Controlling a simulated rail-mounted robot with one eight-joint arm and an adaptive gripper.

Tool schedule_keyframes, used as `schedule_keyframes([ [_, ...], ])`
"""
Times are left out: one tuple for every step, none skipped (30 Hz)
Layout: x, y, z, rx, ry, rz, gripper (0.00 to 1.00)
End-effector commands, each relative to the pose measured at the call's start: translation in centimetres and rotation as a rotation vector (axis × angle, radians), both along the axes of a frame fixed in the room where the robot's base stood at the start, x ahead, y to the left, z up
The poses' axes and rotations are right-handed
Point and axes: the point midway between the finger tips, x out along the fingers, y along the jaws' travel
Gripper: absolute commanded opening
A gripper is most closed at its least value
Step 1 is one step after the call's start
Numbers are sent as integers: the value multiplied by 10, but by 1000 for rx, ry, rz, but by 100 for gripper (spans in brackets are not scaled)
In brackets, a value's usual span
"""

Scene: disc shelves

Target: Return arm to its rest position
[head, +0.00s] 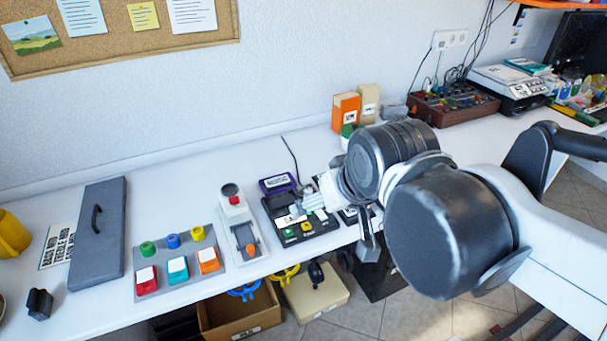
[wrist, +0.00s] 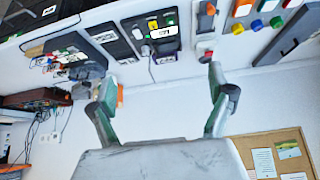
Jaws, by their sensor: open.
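My arm reaches in from the right in the head view and bends over the front edge of the white counter (head: 185,300). My gripper (wrist: 160,78) is open in the wrist view, its two fingers wide apart with nothing between them. Only bare wall shows behind the gap, and the counter items lie beyond the fingertips. In the head view, the wrist links hide most of the gripper. The wrist picture looks upside down, with the counter at the top and the wall below.
A panel of coloured blocks and knobs (head: 188,236), a grey-white device with a red knob (head: 233,203) and a black box with buttons (head: 290,236) stand near the arm. Orange and beige binders (head: 346,109) stand behind it. Open bins (head: 236,314) lie below the counter.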

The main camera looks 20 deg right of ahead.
Motion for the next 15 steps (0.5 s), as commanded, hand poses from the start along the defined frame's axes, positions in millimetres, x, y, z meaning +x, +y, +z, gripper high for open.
schedule_keyframes([
  [-8, 0, -3, 1, -4, -1, 87],
  [-11, 0, -4, 0, -7, -2, 87],
  [-14, 0, -5, 1, -9, -3, 87],
  [-16, 0, -6, 2, -11, -4, 87],
  [-18, 0, -7, 2, -12, -4, 87],
  [-19, 0, -7, 2, -13, -4, 87],
  [-20, 0, -8, 2, -14, -5, 87],
  [-20, 0, -8, 2, -14, -5, 87],
  [-20, 0, -8, 2, -15, -5, 87],
  [-20, 0, -8, 2, -15, -5, 87],
  [-20, 0, -8, 2, -15, -5, 87],
  [-20, 0, -8, 2, -15, -5, 87],
  [-20, 0, -8, 2, -15, -5, 87],
  [-20, 0, -8, 2, -15, -5, 87],
  [-20, 0, -8, 2, -15, -5, 87],
])
